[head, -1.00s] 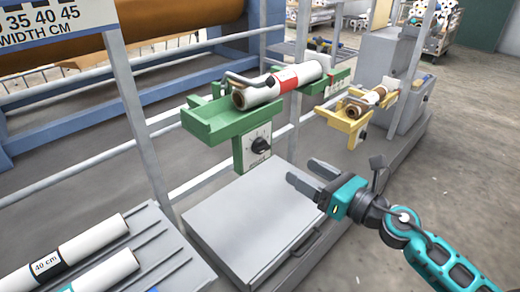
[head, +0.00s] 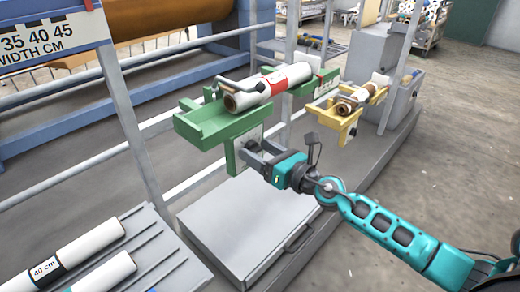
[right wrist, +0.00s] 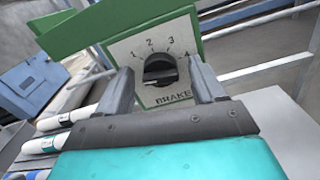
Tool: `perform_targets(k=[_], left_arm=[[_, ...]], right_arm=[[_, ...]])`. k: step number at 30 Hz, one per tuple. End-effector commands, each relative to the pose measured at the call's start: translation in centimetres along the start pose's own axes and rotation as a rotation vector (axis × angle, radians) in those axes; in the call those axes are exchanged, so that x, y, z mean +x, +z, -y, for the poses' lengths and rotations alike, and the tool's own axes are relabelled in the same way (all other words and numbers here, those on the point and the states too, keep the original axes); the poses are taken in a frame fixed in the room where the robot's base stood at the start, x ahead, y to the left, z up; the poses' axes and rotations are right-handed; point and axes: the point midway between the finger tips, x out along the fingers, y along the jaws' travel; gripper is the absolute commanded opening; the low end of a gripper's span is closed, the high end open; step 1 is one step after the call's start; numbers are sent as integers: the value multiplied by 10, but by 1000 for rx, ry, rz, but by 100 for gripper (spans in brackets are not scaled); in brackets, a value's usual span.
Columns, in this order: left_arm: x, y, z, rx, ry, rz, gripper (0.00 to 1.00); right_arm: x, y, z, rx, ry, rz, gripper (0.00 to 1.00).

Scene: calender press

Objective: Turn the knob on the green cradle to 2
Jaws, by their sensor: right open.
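The green cradle (head: 205,127) holds a white roll (head: 275,84) with a red band. Its white dial plate, marked 1 to 4 and "BRAKE", hangs below the tray. In the right wrist view the black knob (right wrist: 160,69) is in the middle of the plate (right wrist: 140,45). Its bar looks roughly crosswise; I cannot tell surely which number it points at. My right gripper (head: 256,153) is open in front of the plate, with one finger on each side of the knob in the right wrist view (right wrist: 163,85). In the head view the gripper hides the knob. My left gripper is out of view.
A grey box (head: 250,225) lies below the cradle. A yellow cradle (head: 335,117) with another roll stands to the right. White rolls (head: 80,250) lie on a grey rack at the lower left. A post (head: 135,130) rises left of the green cradle.

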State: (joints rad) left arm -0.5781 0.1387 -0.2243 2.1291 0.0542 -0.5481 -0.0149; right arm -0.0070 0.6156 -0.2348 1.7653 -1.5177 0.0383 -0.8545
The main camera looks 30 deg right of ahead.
Motion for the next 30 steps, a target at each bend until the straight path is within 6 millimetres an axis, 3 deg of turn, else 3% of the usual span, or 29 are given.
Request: perform_targets(k=[9,26,30], left_arm=[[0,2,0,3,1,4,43],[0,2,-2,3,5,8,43],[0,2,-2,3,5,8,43]], right_arm=[[2,0,0,0,0,0,68],[2,0,0,0,0,0,14],[2,0,0,3,0,0,12]])
